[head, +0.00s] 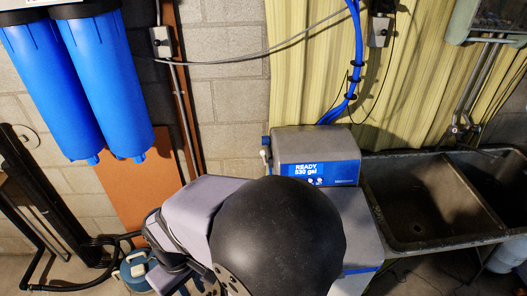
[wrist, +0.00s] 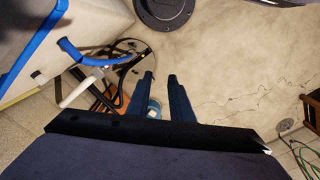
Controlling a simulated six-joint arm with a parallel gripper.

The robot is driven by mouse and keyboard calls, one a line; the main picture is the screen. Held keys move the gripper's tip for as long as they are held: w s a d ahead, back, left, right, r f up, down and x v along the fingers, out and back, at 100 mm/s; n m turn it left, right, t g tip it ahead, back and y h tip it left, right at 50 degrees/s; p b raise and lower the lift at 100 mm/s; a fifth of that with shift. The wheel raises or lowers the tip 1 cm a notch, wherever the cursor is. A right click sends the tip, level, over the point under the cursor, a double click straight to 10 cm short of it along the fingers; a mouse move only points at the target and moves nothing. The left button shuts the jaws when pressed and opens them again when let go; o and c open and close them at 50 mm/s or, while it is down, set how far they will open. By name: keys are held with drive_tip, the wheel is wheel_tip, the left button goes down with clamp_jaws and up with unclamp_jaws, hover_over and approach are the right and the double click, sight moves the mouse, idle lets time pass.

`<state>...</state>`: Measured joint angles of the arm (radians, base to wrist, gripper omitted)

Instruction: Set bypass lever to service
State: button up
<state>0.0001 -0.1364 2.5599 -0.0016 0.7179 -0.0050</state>
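The water softener's grey control head (head: 312,146) has a display reading "READY 530 gal". At its left side are a small blue part (head: 265,141) and a white part (head: 266,153). The wrist view shows a bent blue piece (wrist: 85,57) and a white rod (wrist: 82,88) left of my gripper; I cannot tell which is the bypass lever or its setting. My gripper (wrist: 160,76) is open and empty, its two fingers apart and touching nothing visible. My arm hides the gripper and part of the softener in the head view.
A black double sink (head: 420,205) stands right of the softener. Two blue filter housings (head: 105,80) hang at the left. Blue tubes (head: 352,75) run down the wall behind the softener. A blue-green canister (head: 137,268) and black hose lie at the lower left.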

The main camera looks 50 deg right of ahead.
drive_tip(key=shift+o, duration=0.6)
drive_tip(key=shift+d+f+b, duration=0.1)
drive_tip(key=shift+f+b, duration=0.15)
drive_tip(key=shift+b, duration=0.05)
drive_tip(key=m+t+h+b, duration=1)
drive_tip(key=h+b, duration=0.6)
drive_tip(key=b, duration=0.6)
approach(263, 155)
drive_tip(key=w+d+g, duration=0.1)
drive_tip(key=w+d, duration=0.1)
drive_tip(key=d, duration=0.1)
drive_tip(key=shift+m+y, duration=0.3)
drive_tip(key=shift+r+p+x, duration=0.15)
drive_tip(key=shift+p+x, duration=0.4)
drive_tip(key=shift+x, duration=1.3)
drive_tip(key=shift+r+p+x, duration=0.2)
drive_tip(key=shift+p+x, duration=0.35)
drive_tip(key=shift+x, duration=1.3)
drive_tip(key=shift+w, duration=0.1)
